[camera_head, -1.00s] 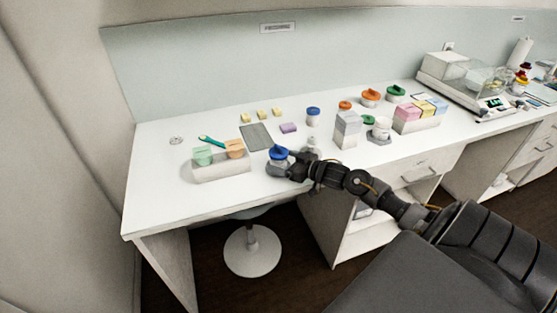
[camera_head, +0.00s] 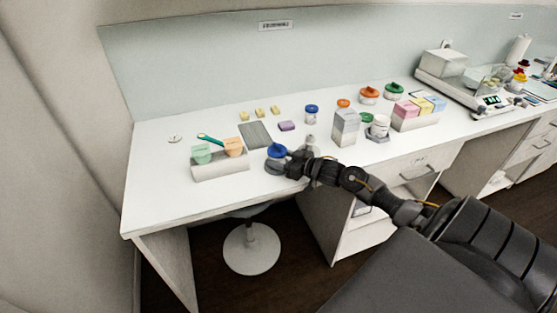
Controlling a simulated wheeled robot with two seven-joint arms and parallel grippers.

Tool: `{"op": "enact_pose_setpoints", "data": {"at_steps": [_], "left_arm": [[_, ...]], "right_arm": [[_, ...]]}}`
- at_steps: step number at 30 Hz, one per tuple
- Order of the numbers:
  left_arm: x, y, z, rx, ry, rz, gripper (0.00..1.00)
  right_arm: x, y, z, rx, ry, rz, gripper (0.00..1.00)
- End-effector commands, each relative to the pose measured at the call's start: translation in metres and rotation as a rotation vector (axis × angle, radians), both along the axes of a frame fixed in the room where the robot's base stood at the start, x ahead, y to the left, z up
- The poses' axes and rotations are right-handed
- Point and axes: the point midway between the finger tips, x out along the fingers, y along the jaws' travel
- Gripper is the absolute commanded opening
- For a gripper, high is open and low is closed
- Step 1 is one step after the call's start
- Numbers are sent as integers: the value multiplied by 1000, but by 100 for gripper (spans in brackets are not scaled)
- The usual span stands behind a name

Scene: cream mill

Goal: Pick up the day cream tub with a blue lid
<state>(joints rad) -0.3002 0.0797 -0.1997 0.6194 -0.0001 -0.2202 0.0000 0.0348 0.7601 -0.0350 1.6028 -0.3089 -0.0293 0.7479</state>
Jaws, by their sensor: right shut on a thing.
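A tub with a blue lid (camera_head: 277,151) is at the front middle of the white table, to the right of the small tray. My right gripper (camera_head: 279,164) is shut on this tub, with the fingers around its body below the lid. The tub's body is mostly hidden by the fingers, and I cannot tell whether it touches the table. A second blue-lidded tub (camera_head: 311,112) stands farther back and apart from my gripper. My left gripper is not in view.
A tray (camera_head: 221,170) with a green and an orange cup stands left of my gripper. A grey mat (camera_head: 255,135) lies behind. Boxes (camera_head: 346,128), tubs with orange and green lids, and a balance (camera_head: 468,85) stand to the right. The table's front left is clear.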

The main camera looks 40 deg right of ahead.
Motion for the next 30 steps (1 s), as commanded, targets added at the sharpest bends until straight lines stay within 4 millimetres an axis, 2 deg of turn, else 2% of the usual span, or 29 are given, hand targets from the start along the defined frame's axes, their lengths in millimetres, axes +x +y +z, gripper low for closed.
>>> {"op": "enact_pose_setpoints", "data": {"at_steps": [5, 11, 14, 20, 24, 30], "left_arm": [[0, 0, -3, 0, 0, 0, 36], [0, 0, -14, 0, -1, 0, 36], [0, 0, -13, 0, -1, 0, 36], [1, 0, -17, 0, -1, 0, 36], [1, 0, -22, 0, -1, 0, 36], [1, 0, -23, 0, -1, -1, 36]], "right_arm": [[0, 0, 5, 0, -2, 1, 24], [0, 0, 29, -3, -6, 2, 24], [-11, 9, 46, -2, -2, 5, 24], [-43, 32, 93, -4, -3, 5, 24], [-73, 52, 106, -1, 0, 4, 24], [-101, 71, 122, 0, 0, 3, 24]]}}
